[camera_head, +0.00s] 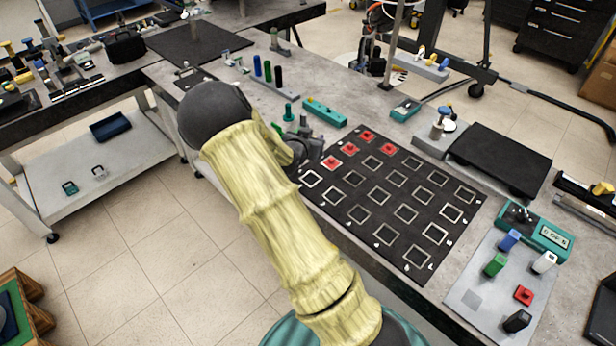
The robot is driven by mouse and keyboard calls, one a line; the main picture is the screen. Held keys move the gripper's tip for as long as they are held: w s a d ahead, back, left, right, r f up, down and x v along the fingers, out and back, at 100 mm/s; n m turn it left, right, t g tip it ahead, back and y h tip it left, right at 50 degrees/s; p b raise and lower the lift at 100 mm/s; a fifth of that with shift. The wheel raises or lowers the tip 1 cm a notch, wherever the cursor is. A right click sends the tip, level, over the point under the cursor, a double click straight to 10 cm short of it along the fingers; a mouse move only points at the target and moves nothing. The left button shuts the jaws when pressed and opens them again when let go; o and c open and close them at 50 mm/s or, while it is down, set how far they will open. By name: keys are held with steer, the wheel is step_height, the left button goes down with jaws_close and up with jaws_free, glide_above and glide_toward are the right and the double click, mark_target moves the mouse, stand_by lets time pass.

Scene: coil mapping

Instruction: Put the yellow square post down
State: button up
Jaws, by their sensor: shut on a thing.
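My gripper (304,148) is at the far left edge of the black mat (362,223), low over it and partly hidden by my arm. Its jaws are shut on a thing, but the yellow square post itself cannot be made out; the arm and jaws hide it. The mat carries rows of white square outlines. Several red pieces (367,136) sit in outlines at its far left corner, just right of my gripper. The other visible outlines are empty.
A light plate (462,282) at the right holds blue (509,239), green (495,265), white (544,262), red (524,295) and black (517,321) posts, plus a bare grey square. Teal devices (325,112) and (540,235) and a dark platform (500,158) stand around the mat.

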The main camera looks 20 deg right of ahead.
steer(key=shift+s, duration=0.1)
steer(key=shift+f+p, duration=0.35)
steer(key=shift+f, duration=2.55)
steer(key=shift+f, duration=0.55)
steer(key=shift+f+p, duration=0.35)
steer(key=shift+f, duration=1.2)
steer(key=shift+d+f, duration=0.1)
steer(key=o, duration=1)
